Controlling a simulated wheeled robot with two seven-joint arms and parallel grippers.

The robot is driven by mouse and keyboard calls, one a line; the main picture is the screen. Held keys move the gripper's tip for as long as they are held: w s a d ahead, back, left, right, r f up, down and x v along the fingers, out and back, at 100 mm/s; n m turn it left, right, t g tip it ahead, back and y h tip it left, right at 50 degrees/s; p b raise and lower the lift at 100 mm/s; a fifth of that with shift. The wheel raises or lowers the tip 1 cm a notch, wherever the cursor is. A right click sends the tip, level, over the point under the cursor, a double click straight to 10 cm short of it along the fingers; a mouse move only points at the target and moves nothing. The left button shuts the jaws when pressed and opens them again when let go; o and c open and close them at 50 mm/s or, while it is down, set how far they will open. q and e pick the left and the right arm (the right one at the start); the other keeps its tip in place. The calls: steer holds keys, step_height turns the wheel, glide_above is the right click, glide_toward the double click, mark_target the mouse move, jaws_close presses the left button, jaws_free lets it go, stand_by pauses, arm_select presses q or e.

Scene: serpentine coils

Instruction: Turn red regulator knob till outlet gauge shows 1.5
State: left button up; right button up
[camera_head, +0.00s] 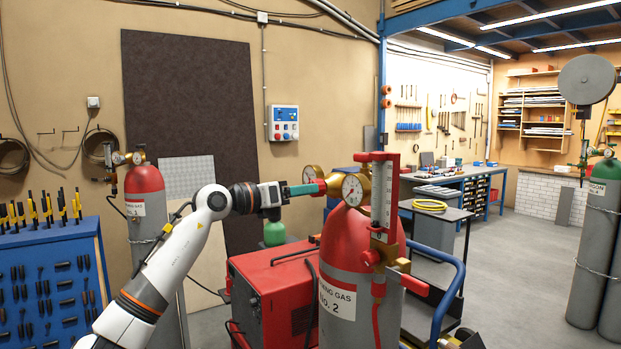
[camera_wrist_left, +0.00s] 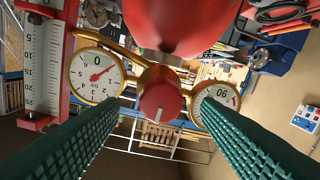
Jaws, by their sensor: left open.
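The red regulator knob (camera_head: 320,187) sits at the left end of the brass regulator on the red-topped gas cylinder (camera_head: 362,240). In the left wrist view the knob (camera_wrist_left: 160,100) is centred, with a pale mark on its face. My left gripper (camera_head: 310,188) is open at the knob; its green fingers lie either side of it in the wrist view, with visible gaps. One round gauge (camera_wrist_left: 95,74) has small numerals and a red needle near the 0. The second gauge (camera_wrist_left: 213,98) is partly hidden by a finger. My right gripper is not seen.
A red-framed flow tube (camera_head: 382,195) stands right beside the regulator. A red machine (camera_head: 272,290) is left of the cylinder on a blue-railed cart (camera_head: 452,300). Another red-topped cylinder (camera_head: 145,180) stands behind my left arm. Open floor lies to the right.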

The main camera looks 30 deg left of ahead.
arm_select(q)
steer(key=shift+p+x, duration=0.55)
steer(key=shift+x, duration=0.95)
steer(key=c, duration=1)
steer(key=m+b, duration=0.3)
steer(key=m, duration=0.5)
steer(key=shift+m, duration=0.4)
